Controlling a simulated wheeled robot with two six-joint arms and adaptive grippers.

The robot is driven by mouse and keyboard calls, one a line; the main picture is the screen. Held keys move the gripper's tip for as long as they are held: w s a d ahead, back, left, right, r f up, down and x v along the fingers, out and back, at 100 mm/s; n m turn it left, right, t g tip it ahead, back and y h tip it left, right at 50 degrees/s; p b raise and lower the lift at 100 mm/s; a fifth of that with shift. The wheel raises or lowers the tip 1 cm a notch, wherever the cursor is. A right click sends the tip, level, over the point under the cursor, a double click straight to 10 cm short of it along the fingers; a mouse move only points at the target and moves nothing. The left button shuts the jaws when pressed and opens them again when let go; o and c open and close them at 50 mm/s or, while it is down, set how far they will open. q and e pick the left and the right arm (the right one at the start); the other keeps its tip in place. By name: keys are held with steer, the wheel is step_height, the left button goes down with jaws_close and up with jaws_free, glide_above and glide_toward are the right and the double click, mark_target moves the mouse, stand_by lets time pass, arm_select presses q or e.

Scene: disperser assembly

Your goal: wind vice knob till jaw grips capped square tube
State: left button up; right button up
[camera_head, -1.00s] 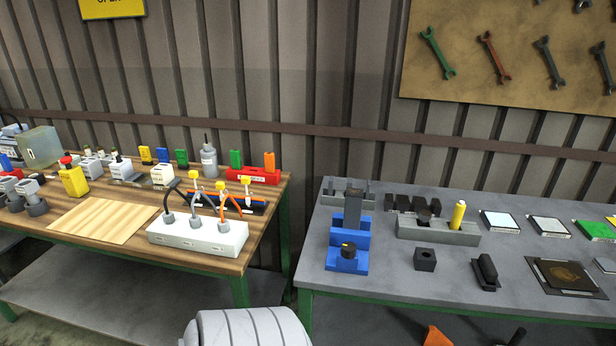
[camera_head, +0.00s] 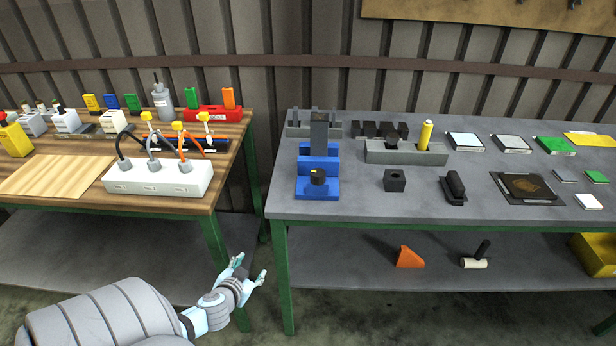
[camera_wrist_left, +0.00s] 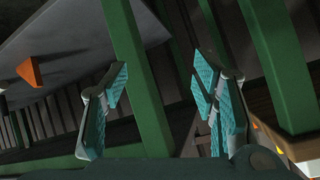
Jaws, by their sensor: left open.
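The blue vice (camera_head: 318,188) stands near the left front of the grey table. Its dark knob (camera_head: 318,177) with a yellow mark faces the front. A dark grey square tube (camera_head: 319,130) stands upright in the vice; whether the jaw touches it cannot be told. My left gripper (camera_head: 256,273) is below table height, in front of the gap between the tables, well apart from the vice. In the left wrist view my left gripper (camera_wrist_left: 165,100) is open and empty, with green table legs beyond its fingers. My right gripper is not in view.
The grey table (camera_head: 350,212) also holds a grey block with a yellow cylinder (camera_head: 425,134), a small black cube (camera_head: 394,180) and a black clamp-like part (camera_head: 454,188). The wooden table (camera_head: 200,204) carries a white socket block (camera_head: 158,178). An orange wedge (camera_head: 408,257) lies on the lower shelf.

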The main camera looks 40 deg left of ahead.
arm_select(q)
steer(key=w+d+r+t+b, duration=0.15)
steer(key=w+r+t, duration=0.35)
steer(key=r, duration=0.5)
steer(key=t+h, duration=0.2)
steer(key=t, duration=0.1)
glide_toward(314, 177)
steer(key=p+x, duration=0.2)
steer(key=x, duration=0.9)
steer(key=shift+p, duration=0.4)
steer(key=shift+w+a+f, duration=0.1)
steer(key=shift+w+f, duration=0.1)
steer(key=shift+w, duration=0.25)
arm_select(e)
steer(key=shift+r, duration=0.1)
arm_select(q)
steer(key=shift+c, duration=0.2)
